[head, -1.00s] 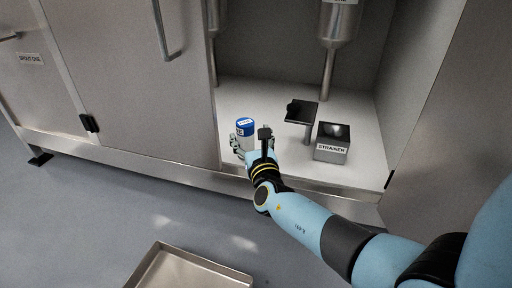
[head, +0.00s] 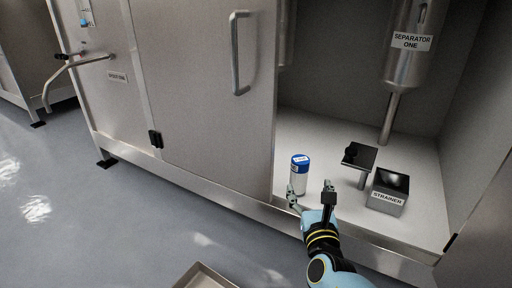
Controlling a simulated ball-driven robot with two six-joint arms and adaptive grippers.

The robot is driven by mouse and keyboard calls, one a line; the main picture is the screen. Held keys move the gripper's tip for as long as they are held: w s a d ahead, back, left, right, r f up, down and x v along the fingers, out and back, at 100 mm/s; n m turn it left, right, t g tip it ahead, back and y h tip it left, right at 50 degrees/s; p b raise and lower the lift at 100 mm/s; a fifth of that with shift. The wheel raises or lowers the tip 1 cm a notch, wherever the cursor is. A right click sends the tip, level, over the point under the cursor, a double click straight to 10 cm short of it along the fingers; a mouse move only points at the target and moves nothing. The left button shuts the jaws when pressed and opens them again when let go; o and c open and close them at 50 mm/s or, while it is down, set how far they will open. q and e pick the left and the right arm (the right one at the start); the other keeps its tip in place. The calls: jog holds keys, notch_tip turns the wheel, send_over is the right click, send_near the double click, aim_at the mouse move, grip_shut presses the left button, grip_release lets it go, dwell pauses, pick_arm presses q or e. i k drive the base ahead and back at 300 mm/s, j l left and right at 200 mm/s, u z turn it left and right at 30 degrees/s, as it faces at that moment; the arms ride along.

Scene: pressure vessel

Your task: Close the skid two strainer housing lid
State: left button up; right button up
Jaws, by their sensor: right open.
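The strainer housing (head: 386,203) is a grey box labelled STRAINER, on the cabinet floor at the right, with its top open and a rounded shiny shape inside. A dark square lid (head: 362,155) stands off its left side above a post, clear of the opening. My right gripper (head: 311,194) is open at the cabinet's front edge, left of the housing. A white canister with a blue cap (head: 300,175) stands upright just behind its left finger; I cannot tell whether they touch. My left gripper is out of view.
A vessel labelled SEPARATOR ONE (head: 409,45) hangs above and behind the strainer, its pipe reaching the cabinet floor. A closed cabinet door (head: 205,90) with a handle is at left. A metal tray (head: 203,278) lies on the floor in front. The cabinet floor behind the canister is clear.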

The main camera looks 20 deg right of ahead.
aim_at(358, 156)
jog(key=k+j, duration=0.7)
jog(key=k, duration=0.2)
